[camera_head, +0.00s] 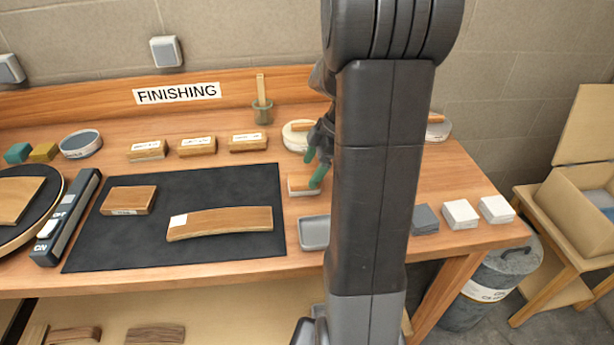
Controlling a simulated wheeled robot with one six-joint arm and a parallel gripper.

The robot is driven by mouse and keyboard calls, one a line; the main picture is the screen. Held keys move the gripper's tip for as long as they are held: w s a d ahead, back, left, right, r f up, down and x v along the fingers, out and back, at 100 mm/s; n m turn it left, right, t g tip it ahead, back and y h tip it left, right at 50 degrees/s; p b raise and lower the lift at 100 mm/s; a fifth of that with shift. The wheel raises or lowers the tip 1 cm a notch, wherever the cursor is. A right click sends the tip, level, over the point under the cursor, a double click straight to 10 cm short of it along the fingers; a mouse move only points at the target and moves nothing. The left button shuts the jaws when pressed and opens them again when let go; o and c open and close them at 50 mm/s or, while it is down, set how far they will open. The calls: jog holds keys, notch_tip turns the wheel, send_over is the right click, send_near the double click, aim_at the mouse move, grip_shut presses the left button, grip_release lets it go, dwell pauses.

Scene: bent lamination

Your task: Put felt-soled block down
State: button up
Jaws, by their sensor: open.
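My gripper (317,168), with green fingertips, is open over the bench just right of the dark mat. A small wooden block with a pale front face (301,186) sits on the bench at the fingertips. One green finger overlaps its right side, and I cannot tell whether they touch. I cannot make out a felt sole on either block. My arm hides part of the bench.
Three labelled blocks (197,146) stand in a row behind the mat. A grey tray (313,233) lies in front of the gripper. A black switch bar (66,218) and round disc (22,200) are at left. White and grey blocks (460,214) line the right edge.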

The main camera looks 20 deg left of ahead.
aim_at(306, 177)
jog(key=v, duration=0.8)
jog(key=shift+f, duration=0.1)
jog(key=x, duration=1.2)
jog(key=shift+r+p, duration=0.2)
jog(key=shift+p, duration=0.1)
jog(key=shift+r+b, duration=0.3)
jog(key=shift+r, duration=1.3)
jog(key=shift+f, duration=0.1)
